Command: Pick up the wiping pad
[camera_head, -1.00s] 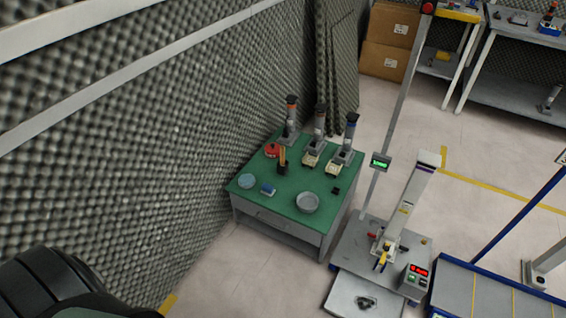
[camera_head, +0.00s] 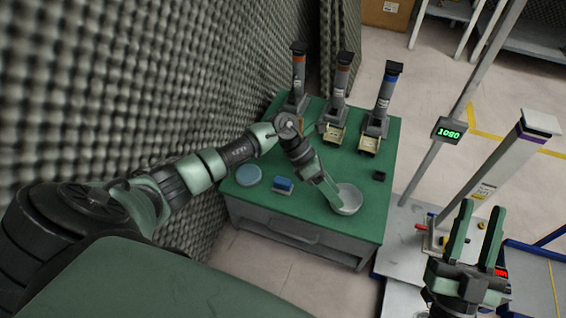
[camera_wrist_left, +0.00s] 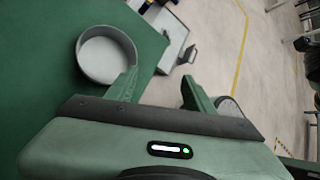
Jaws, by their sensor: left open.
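The likely wiping pad is a small blue block with a pale underside (camera_head: 283,186), lying on the green bench top (camera_head: 350,238) near its front edge. My left gripper (camera_head: 332,192) is right of the block, over or beside the grey bowl (camera_head: 349,199). In the left wrist view its open fingers (camera_wrist_left: 160,84) have nothing between them, and the bowl (camera_wrist_left: 107,57) shows past the left finger. The block does not show in that view. My right gripper (camera_head: 473,238) is open and empty at the lower right, fingers pointing up in the picture.
A light blue round disc (camera_head: 248,174) lies left of the block. Several upright devices (camera_head: 377,105) stand along the bench's back, and a small black block (camera_head: 379,176) is at its right. A foam wall (camera_head: 150,80) borders the left. A scale display (camera_head: 449,130) stands right.

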